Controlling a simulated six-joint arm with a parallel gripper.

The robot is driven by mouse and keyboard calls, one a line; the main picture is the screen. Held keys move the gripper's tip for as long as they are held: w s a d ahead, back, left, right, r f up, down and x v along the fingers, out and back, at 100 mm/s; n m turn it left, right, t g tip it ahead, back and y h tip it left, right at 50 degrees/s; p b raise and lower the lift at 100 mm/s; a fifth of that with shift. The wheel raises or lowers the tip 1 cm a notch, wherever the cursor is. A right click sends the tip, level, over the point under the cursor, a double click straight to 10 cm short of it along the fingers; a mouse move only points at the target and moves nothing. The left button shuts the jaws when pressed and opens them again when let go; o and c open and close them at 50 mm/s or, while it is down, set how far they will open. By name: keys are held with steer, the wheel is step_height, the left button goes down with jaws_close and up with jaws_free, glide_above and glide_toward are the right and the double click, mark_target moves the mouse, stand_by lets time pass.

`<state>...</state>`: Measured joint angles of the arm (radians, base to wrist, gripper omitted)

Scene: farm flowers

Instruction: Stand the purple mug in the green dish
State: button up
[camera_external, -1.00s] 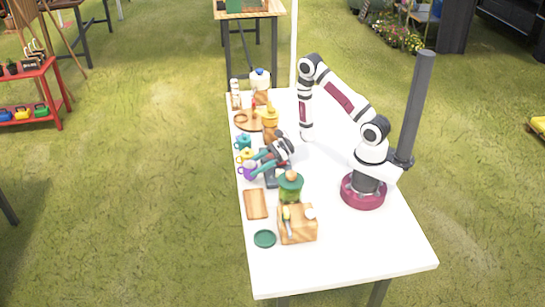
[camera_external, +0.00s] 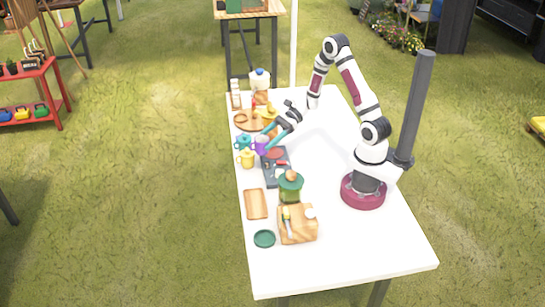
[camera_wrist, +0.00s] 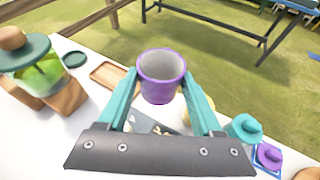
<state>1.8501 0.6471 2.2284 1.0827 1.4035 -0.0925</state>
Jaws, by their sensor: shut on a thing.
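The purple mug (camera_wrist: 161,88) is upright between the teal fingers of my gripper (camera_wrist: 160,96) in the wrist view, its open rim upward. The green dish (camera_external: 264,239) lies flat and empty near the table's front left edge. It also shows in the wrist view (camera_wrist: 73,58), far left.
A wooden tray (camera_external: 256,204), a green-lidded jar (camera_external: 290,187) and a wooden block (camera_external: 297,224) stand near the dish. A dark tray (camera_external: 276,168) lies behind the jar. The table's right front is clear.

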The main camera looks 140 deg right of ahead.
steer(key=w+a+n+g+y, duration=0.3)
steer(key=w+a+n+y, duration=0.45)
steer(key=w, duration=0.55)
steer(key=w+a+n+g+y, duration=0.3)
steer(key=w+a+n+y, duration=0.5)
steer(key=w, duration=0.4)
steer(key=shift+m, duration=0.25)
steer(key=f, duration=0.3)
steer(key=a+f, duration=0.1)
steer(key=f, duration=0.6)
steer(key=shift+w+a+f, duration=0.3)
steer(key=shift+a+f, duration=0.05)
steer(key=shift+f, duration=0.1)
steer(key=shift+f, duration=0.1)
steer(key=o, duration=1.2)
steer(key=shift+c, duration=0.2)
